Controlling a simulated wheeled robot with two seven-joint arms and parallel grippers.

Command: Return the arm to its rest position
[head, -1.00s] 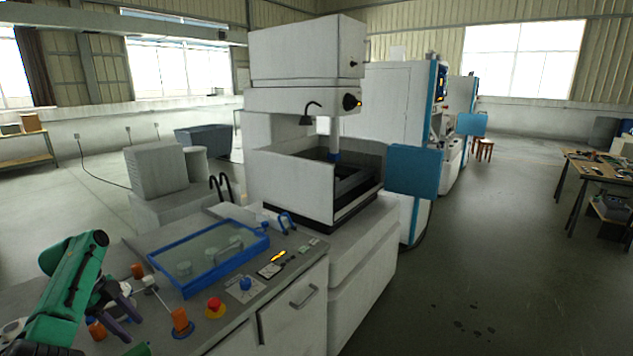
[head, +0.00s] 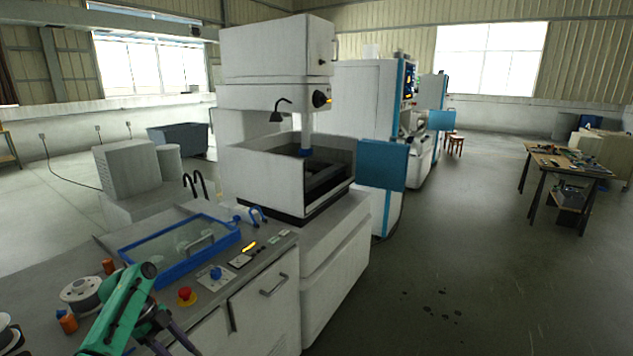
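My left arm, green with dark joints, comes in at the lower left in the head view, over the near worktop (head: 36,269). My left gripper (head: 172,344) hangs at the bottom edge, in front of the worktop. Its dark purple fingers are partly cut off by the frame, so I cannot tell whether they are open or shut. I see nothing held in the visible part. My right gripper is out of view.
A white spool (head: 82,293) and orange pieces (head: 66,321) stand beside the arm. A blue-framed glass lid (head: 180,249), a red button (head: 185,295) and a blue knob (head: 215,273) lie just beyond. The large white machine (head: 270,180) stands behind; open floor is to the right.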

